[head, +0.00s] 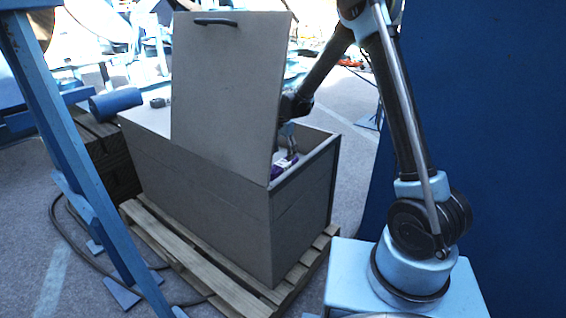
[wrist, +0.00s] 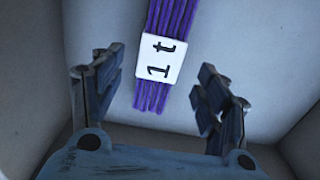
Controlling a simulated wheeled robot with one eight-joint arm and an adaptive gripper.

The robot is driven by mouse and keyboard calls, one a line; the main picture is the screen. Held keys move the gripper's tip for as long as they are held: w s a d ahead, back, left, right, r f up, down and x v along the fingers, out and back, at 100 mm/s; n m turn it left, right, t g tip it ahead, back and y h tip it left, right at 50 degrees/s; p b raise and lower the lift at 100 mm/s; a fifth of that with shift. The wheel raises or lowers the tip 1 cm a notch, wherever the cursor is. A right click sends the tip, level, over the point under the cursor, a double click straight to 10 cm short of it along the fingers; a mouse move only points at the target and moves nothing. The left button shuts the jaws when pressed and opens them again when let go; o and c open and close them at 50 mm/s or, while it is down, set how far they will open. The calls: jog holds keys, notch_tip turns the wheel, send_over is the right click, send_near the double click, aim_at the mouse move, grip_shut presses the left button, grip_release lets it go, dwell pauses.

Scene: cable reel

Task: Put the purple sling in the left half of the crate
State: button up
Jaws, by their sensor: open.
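The purple sling (wrist: 174,16) is a bundle of purple strands with a white "1t" tag (wrist: 159,60). In the head view a bit of purple (head: 284,164) shows inside the right end of a grey box (head: 205,185). My gripper (wrist: 160,78) is open, with its fingers apart to either side of the sling; I see no grip on it. In the head view my gripper (head: 291,143) reaches down into that box, partly hidden by the raised lid.
The grey lid panel (head: 225,90) stands upright at the box's front. The box rests on a wooden pallet (head: 215,275). A blue cylinder (head: 115,103) lies by the slatted crate. A blue frame leg (head: 75,165) stands at left, and a hose (head: 70,232) runs on the floor.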

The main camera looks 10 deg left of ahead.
aim_at(283, 163)
jog(key=shift+r, duration=2.95)
jog(key=shift+n+t, duration=0.3)
jog(key=shift+n, duration=0.3)
jog(key=s+d+r, duration=0.1)
jog(key=d+r, duration=0.2)
jog(key=d, duration=0.2)
jog(key=d+r, duration=0.3)
jog(key=d, duration=0.2)
jog(key=s+d+r, duration=0.1)
jog(key=d+r, duration=0.2)
jog(key=d, duration=0.2)
jog(key=shift+s+d, duration=0.35)
jog(key=shift+d, duration=0.05)
jog(key=s+d+r+n, duration=0.1)
jog(key=s+d+r, duration=0.1)
jog(key=s+d, duration=0.35)
jog(key=s+d+r, duration=0.2)
jog(key=d, duration=0.6)
jog(key=s+d+f+n, duration=0.1)
jog(key=s+d+f, duration=0.3)
jog(key=s+d, duration=0.4)
jog(key=s+d+f+n+t, duration=0.1)
jog(key=s+d+f, duration=0.3)
jog(key=s+d, duration=0.4)
jog(key=shift+s+d+n+t, duration=0.15)
jog(key=shift+s+n+t, duration=0.15)
jog(key=shift+s, duration=2.25)
